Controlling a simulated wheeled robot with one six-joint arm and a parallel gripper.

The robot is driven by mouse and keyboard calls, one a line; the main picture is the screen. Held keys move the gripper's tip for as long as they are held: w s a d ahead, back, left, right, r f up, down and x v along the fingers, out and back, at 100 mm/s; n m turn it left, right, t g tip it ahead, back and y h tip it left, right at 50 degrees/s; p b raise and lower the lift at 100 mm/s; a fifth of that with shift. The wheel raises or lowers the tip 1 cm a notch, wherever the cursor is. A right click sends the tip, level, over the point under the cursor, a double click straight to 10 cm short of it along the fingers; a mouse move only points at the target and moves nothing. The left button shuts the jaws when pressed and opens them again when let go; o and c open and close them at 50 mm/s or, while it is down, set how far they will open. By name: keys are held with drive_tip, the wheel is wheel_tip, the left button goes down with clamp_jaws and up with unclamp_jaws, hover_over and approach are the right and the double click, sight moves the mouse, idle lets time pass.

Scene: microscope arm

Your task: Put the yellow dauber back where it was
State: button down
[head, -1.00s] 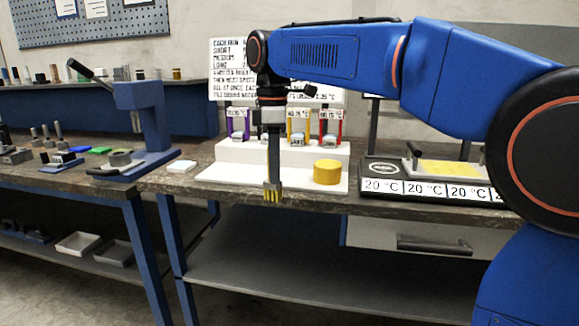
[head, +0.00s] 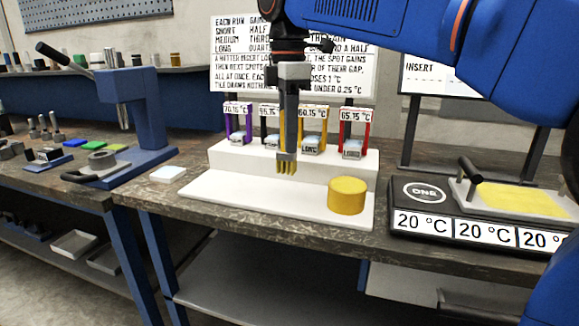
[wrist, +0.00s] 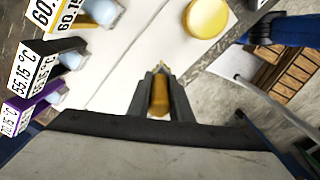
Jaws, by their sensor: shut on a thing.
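My gripper (head: 287,158) is shut on the yellow dauber (wrist: 159,94), whose yellow end (head: 287,168) shows below the fingertips. The fingers hide much of it. They point down over the white tray (head: 250,203), in front of the white step (head: 225,157). The dauber looks clear of the tray. Purple (head: 229,123), black, yellow (head: 324,128) and red (head: 367,131) stands line the step, with temperature labels and pale blue pieces. The black stand is partly behind my gripper. A yellow round block (head: 347,196) sits on the tray to the right.
A black unit (head: 450,222) with 20 °C labels and a yellow-topped plate (head: 520,200) stands to the right. A blue press (head: 142,115) and a small white tile (head: 168,174) are to the left. A text board (head: 235,60) stands behind.

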sight(288, 161)
drive_tip(key=shift+f, duration=2.85)
drive_tip(key=shift+f, duration=0.1)
drive_tip(key=c, duration=1.6)
unclamp_jaws()
wheel_tip(288, 161, up, 12)
drive_tip(key=shift+r, duration=0.1)
